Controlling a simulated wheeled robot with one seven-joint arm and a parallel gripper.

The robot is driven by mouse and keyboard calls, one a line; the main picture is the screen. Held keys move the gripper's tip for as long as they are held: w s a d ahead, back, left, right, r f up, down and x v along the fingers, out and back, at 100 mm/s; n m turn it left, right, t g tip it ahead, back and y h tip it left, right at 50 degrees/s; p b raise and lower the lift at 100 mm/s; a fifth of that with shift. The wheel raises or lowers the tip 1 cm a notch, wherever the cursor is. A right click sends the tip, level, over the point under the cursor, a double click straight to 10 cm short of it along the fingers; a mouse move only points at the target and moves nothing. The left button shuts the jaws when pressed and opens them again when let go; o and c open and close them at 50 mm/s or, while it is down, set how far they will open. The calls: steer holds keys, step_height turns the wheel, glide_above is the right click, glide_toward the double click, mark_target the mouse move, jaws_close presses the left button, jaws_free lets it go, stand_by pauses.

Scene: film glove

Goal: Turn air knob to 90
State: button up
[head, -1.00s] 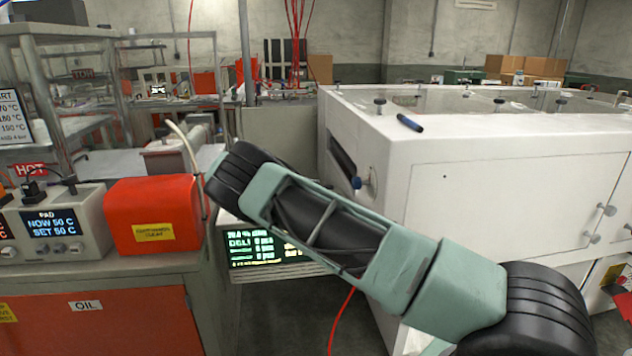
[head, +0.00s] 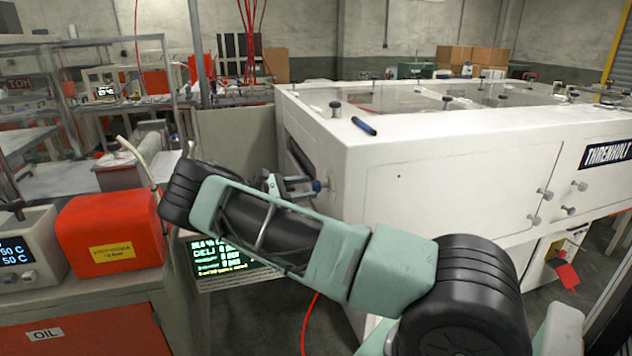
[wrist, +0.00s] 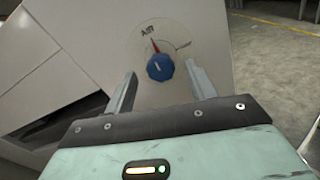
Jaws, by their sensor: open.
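The blue air knob (wrist: 160,66) sits on a round clear dial plate on the white cabinet in the wrist view. A red mark and partly legible lettering show above the knob. My gripper (wrist: 162,75) is open, with one finger on each side of the knob in that picture; I cannot tell whether either finger touches it. In the head view the knob (head: 317,186) is on the near left end of the white cabinet (head: 430,190), and my gripper (head: 300,186) is beside it, partly hidden by my arm.
A red box (head: 110,235) stands on the bench at left, beside a temperature unit (head: 28,245). A lit display panel (head: 225,255) is below my arm. A blue marker (head: 364,126) lies on the cabinet top. A red hose hangs below my arm.

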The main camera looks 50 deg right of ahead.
mark_target(313, 186)
steer(key=shift+p+x, duration=0.4)
steer(key=shift+x, duration=1.6)
steer(key=c, duration=1)
steer(key=shift+o, duration=0.2)
